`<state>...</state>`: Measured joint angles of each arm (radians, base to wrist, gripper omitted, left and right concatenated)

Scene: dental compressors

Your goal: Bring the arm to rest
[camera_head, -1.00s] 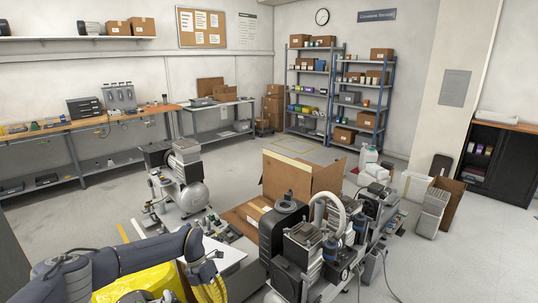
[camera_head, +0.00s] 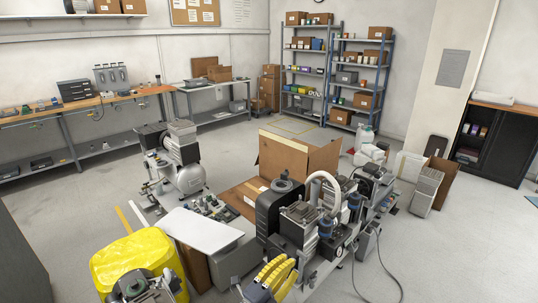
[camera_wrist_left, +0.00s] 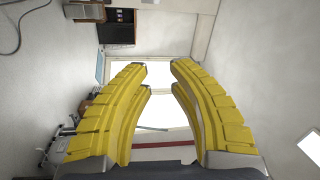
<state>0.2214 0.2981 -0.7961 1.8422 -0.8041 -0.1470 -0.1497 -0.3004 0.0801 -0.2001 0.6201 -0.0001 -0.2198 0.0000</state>
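My left gripper (camera_head: 273,276) shows at the bottom edge of the head view, its yellow ribbed fingers in front of the dark compressor equipment (camera_head: 300,225). In the left wrist view the yellow fingers (camera_wrist_left: 159,70) curve inward with a gap between their tips. Nothing is held between them, so the gripper is open and empty. Past the fingertips the wrist view shows a bright white patch and pale wall. Most of my left arm is outside the head view. My right gripper is not in view.
A yellow-covered bin (camera_head: 130,255) stands left of the gripper. A white panel (camera_head: 198,229) lies behind it. A silver-tank compressor (camera_head: 190,178) and an open cardboard box (camera_head: 290,158) stand farther back. Cables (camera_head: 388,270) trail on the floor at right. Open floor (camera_head: 465,245) lies right.

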